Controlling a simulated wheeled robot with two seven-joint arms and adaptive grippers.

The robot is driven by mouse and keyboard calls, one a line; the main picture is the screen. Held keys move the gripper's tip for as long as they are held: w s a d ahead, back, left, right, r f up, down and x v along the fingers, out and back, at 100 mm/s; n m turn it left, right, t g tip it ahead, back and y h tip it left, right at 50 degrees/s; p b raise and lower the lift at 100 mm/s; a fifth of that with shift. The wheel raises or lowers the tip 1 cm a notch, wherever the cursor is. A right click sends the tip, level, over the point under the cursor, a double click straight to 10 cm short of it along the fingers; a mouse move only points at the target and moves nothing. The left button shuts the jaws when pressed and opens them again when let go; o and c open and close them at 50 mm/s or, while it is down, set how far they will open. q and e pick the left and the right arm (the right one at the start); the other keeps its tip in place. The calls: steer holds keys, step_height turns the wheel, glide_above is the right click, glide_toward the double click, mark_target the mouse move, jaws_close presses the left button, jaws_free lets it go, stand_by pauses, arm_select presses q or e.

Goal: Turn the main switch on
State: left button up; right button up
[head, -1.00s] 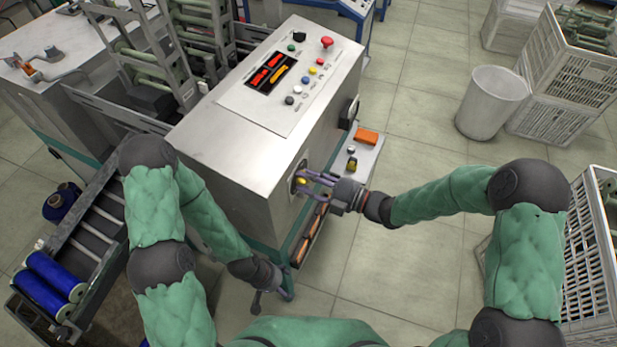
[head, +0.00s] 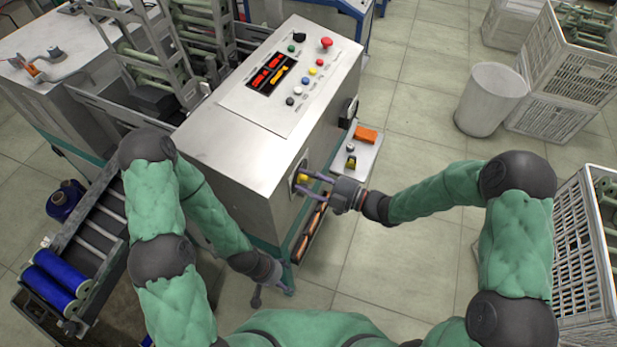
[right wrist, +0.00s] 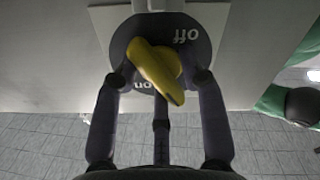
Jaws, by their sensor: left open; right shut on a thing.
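The main switch is a yellow handle (head: 304,179) on a dark round plate on the end face of the metal cabinet (head: 225,130). In the right wrist view the handle (right wrist: 158,70) slants from upper left to lower right. The word "off" (right wrist: 187,36) shows upside down at its upper right and "on" (right wrist: 142,85) at its lower left, partly covered. My right gripper (head: 308,183) is shut on the handle, with fingers on both sides of it. My left gripper (head: 274,288) hangs open and empty, low by the cabinet's bottom corner.
The cabinet's top panel (head: 258,104) carries buttons, red displays and a red mushroom button (head: 326,43). A small shelf with an orange box (head: 366,134) juts out beyond the switch. Blue rolls (head: 48,280) lie at lower left. A crate (head: 585,250) stands at right; the floor between is clear.

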steer(key=shift+s+a+f+m+p, duration=0.1)
steer(key=shift+m+p, duration=0.4)
steer(key=shift+m, duration=0.35)
steer(key=shift+s+f+m+p, duration=0.1)
steer(key=shift+m+p, duration=0.4)
steer(key=shift+m, duration=0.35)
steer(key=o, duration=1.7)
steer(key=shift+o, duration=0.2)
steer(key=shift+r, duration=0.15)
steer(key=shift+w, duration=0.15)
steer(key=shift+d, duration=0.5)
steer(key=v, duration=0.8)
